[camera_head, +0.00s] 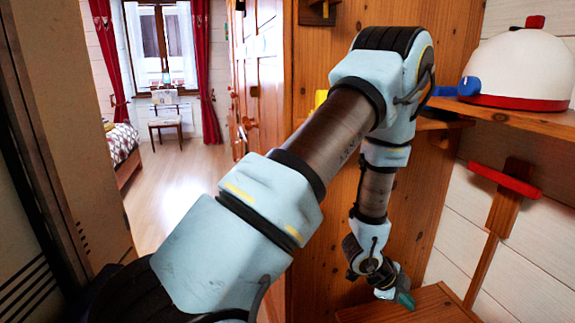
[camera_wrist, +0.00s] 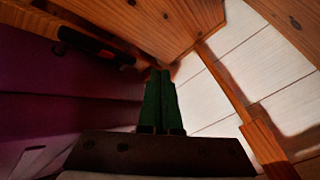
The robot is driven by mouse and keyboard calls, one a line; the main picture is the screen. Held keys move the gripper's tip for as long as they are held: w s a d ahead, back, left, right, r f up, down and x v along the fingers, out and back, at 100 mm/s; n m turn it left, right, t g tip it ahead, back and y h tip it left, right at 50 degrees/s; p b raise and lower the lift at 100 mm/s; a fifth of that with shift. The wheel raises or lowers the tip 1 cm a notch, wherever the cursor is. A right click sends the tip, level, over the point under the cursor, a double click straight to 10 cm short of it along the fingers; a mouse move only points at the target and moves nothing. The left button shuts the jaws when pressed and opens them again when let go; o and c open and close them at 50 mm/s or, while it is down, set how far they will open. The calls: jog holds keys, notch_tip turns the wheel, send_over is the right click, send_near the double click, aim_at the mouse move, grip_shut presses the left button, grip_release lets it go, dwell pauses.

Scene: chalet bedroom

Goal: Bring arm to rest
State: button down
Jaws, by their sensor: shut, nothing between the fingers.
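My arm reaches out across the head view, bends at the elbow near a wooden panel and hangs down. My gripper (camera_head: 402,298) is at its lower end, close to a low wooden surface (camera_head: 425,306); I cannot tell if it touches. In the wrist view the green fingers of my gripper (camera_wrist: 160,75) lie side by side, shut, with nothing seen between them.
A wooden shelf (camera_head: 520,120) at right carries a white dome-shaped thing (camera_head: 520,65) with a red rim, next to my elbow. A red-topped wooden post (camera_head: 505,205) stands by the white wall. Open floor (camera_head: 175,185) leads to a chair (camera_head: 165,120) and a window.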

jog(key=w+a+r+n+t+y, duration=0.1)
jog(key=w+a+r+n+y, duration=0.1)
jog(key=w+a+r+n, duration=0.3)
jog(key=w+a+r+n+t+y+p, duration=0.1)
jog(key=w+a+r+n, duration=0.2)
jog(key=a, duration=0.5)
jog(key=w+a+r+n+t+y, duration=0.1)
jog(key=w+a+r+n+y, duration=0.15)
jog(key=a+r, duration=0.3)
jog(key=s+a+r+n+g, duration=0.1)
jog(key=s+a+r+n, duration=0.2)
jog(key=a+n, duration=0.1)
jog(key=s+a+r+n+y+p, duration=0.1)
jog(key=s+a+r+n, duration=0.2)
jog(key=a, duration=0.4)
jog(key=s+a+r+n+g+y, duration=0.1)
jog(key=s+a+r+n, duration=0.3)
jog(key=a+n, duration=0.2)
jog(key=shift+r+g, duration=0.15)
jog(key=shift+g, duration=0.15)
jog(key=c, duration=1.6)
grip_release()
jog(key=shift+s+a, duration=0.1)
